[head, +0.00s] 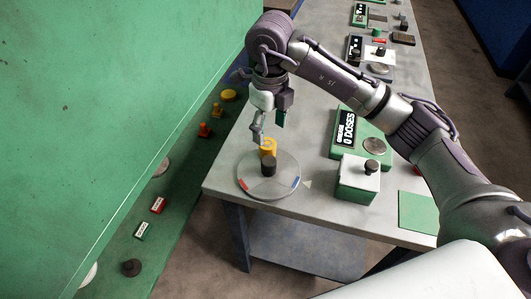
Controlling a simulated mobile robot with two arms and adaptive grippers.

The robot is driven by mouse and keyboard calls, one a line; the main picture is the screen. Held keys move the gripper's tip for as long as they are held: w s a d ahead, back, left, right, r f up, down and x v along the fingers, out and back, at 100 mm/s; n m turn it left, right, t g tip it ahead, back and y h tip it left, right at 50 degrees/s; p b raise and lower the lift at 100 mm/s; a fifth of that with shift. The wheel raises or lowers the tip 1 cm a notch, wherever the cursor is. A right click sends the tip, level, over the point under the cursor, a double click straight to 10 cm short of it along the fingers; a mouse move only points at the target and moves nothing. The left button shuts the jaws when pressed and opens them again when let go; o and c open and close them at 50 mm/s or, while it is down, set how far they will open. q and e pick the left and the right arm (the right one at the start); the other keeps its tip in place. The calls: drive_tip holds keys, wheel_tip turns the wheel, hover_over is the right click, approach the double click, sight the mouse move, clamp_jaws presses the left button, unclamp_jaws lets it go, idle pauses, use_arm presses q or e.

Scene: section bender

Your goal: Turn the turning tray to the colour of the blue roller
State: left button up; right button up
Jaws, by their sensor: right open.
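The turning tray (268,192) is a round grey disc near the table's left corner. It has a dark upright knob (268,166) at its middle. A blue mark (296,182) lies on its right rim and a red mark (247,188) on its left rim. A small pale triangle (307,184) sits on the table beside the blue mark. A yellow piece (268,146) stands behind the knob. My right gripper (269,130) is open above the tray's far side, with its fingers pointing down close to the yellow piece. I cannot make out a blue roller. My left gripper is not in view.
Right of the tray stand a white-topped green box (357,183) with a dark knob and a green unit with a "0 DOSES" display (346,129). A flat green square (417,212) lies near the front edge. A large green machine (110,100) with buttons borders the left.

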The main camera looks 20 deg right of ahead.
drive_tip(key=p, duration=0.1)
hover_over(270, 161)
drive_tip(key=f, duration=0.4)
drive_tip(key=shift+s+f, duration=0.3)
drive_tip(key=f, duration=0.3)
drive_tip(key=shift+w+f+p, duration=0.3)
drive_tip(key=shift+f+p, duration=0.05)
wheel_tip(270, 161, down, 4)
drive_tip(key=shift+r, duration=0.25)
drive_tip(key=shift+f+p, duration=0.3)
drive_tip(key=shift+f, duration=0.2)
drive_tip(key=c, duration=1)
clamp_jaws()
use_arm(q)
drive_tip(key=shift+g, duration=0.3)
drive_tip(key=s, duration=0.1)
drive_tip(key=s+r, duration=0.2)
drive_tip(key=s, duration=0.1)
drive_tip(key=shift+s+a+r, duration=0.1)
